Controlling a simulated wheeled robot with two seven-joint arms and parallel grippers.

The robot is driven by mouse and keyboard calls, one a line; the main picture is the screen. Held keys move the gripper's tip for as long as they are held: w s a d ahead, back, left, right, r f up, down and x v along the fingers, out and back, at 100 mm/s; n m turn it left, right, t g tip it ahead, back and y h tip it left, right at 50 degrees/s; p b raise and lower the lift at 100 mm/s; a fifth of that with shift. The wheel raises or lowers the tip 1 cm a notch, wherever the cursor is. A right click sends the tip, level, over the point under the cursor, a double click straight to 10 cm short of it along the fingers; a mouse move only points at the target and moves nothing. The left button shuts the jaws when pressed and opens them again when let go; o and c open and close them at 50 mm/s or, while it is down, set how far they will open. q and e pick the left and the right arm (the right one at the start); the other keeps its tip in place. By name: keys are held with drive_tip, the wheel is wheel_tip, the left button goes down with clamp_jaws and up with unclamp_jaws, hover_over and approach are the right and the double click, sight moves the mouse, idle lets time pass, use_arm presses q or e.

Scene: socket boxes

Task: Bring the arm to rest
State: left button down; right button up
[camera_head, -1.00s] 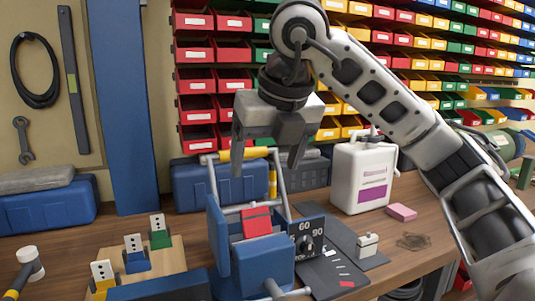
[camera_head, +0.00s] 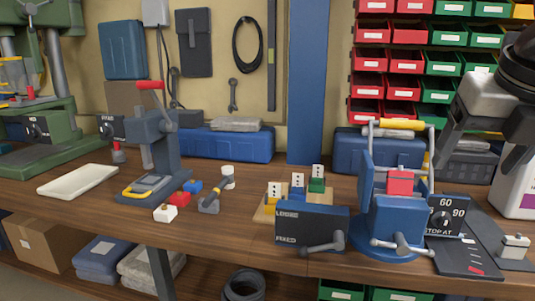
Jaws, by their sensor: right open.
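My right gripper (camera_head: 475,160) is at the right edge of the view, its fingers apart and pointing down with nothing between them. Its wrist and arm are cut off by the edge. It hangs to the right of a blue clamp-like fixture (camera_head: 396,222) with a yellow-gripped handle bar (camera_head: 402,124). A red block (camera_head: 400,181) sits in that fixture. My left gripper is not in view.
A dial panel (camera_head: 446,215), a dark lever box (camera_head: 312,228) and a wooden board with socket blocks (camera_head: 265,214) stand near the fixture. A blue-grey press (camera_head: 155,150) and white tray (camera_head: 78,179) are further left. A white jug (camera_head: 515,190) stands at right.

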drive_tip(key=s+a+f+n+g+y, duration=0.25)
drive_tip(key=a+f+y, duration=0.25)
drive_tip(key=a, duration=0.4)
drive_tip(key=s+a+f+n+g+y, duration=0.1)
drive_tip(key=a+f+n+g+y, duration=0.3)
drive_tip(key=a, duration=0.6)
drive_tip(key=s+a+r+m+g+y+p, duration=0.2)
drive_tip(key=s+a+m+y, duration=0.2)
drive_tip(key=a+y, duration=0.7)
drive_tip(key=w+d+f+m+t+h, duration=0.5)
drive_tip(key=f+m+t, duration=0.3)
drive_tip(key=m+t, duration=0.45)
drive_tip(key=w+d+f+m+t+h, duration=0.3)
drive_tip(key=d+f+m+t+h, duration=0.35)
drive_tip(key=m, duration=0.95)
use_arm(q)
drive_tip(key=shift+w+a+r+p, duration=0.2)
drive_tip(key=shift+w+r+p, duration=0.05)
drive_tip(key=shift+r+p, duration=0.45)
use_arm(e)
drive_tip(key=s+d+f+m+g+h, duration=0.2)
drive_tip(key=s+f, duration=0.4)
drive_tip(key=f, duration=0.4)
drive_tip(key=s+d+f+m+g+h, duration=0.2)
drive_tip(key=s+f, duration=0.4)
drive_tip(key=f, duration=0.4)
drive_tip(key=shift+s+d+f+m+g, duration=0.2)
drive_tip(key=shift+s+d+m+g, duration=0.1)
drive_tip(key=shift+m+g, duration=0.35)
